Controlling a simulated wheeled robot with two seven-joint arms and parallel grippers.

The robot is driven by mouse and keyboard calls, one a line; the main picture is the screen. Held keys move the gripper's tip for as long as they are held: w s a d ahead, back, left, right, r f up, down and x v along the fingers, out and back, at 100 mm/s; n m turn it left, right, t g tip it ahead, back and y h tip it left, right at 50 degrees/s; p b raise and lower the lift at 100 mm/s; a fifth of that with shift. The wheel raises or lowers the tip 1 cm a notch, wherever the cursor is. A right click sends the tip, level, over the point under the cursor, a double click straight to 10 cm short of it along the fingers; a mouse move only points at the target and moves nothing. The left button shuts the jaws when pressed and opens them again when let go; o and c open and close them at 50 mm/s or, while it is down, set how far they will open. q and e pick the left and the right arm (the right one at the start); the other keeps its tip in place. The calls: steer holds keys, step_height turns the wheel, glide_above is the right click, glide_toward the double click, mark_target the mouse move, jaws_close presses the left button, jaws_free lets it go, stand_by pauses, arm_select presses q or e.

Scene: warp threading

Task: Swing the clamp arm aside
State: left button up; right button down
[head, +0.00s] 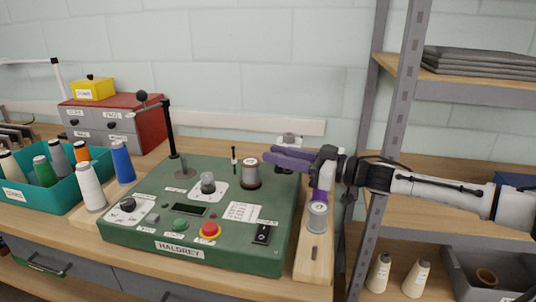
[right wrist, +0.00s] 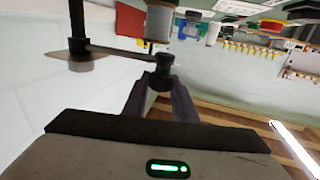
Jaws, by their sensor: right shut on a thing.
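The clamp (head: 289,139) is at the back right of the green machine (head: 205,255). Its pale cap shows above my right gripper (head: 268,157), whose purple fingers hide most of the arm. In the right wrist view, which looks upside down, the clamp arm (right wrist: 120,51) is a dark bar from a black post (right wrist: 77,22) to a black end knob (right wrist: 163,66). My right gripper (right wrist: 160,88) is shut on this knob, one finger on each side. My left gripper is out of view.
A grey spool (head: 250,174) stands on the machine close to my fingers. Another spool (head: 317,216) stands on a wooden strip at the right. A tall black post (head: 170,130) rises at the back left. A metal shelf upright (head: 400,110) stands by my right arm.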

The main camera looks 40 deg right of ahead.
steer(key=shift+s+d+n+y, duration=0.25)
steer(key=shift+s+n+y, duration=0.05)
steer(key=shift+y, duration=0.2)
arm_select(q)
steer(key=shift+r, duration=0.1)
arm_select(e)
steer(key=c, duration=1.4)
jaws_free()
steer(key=shift+f, duration=0.1)
steer(key=shift+c, duration=0.2)
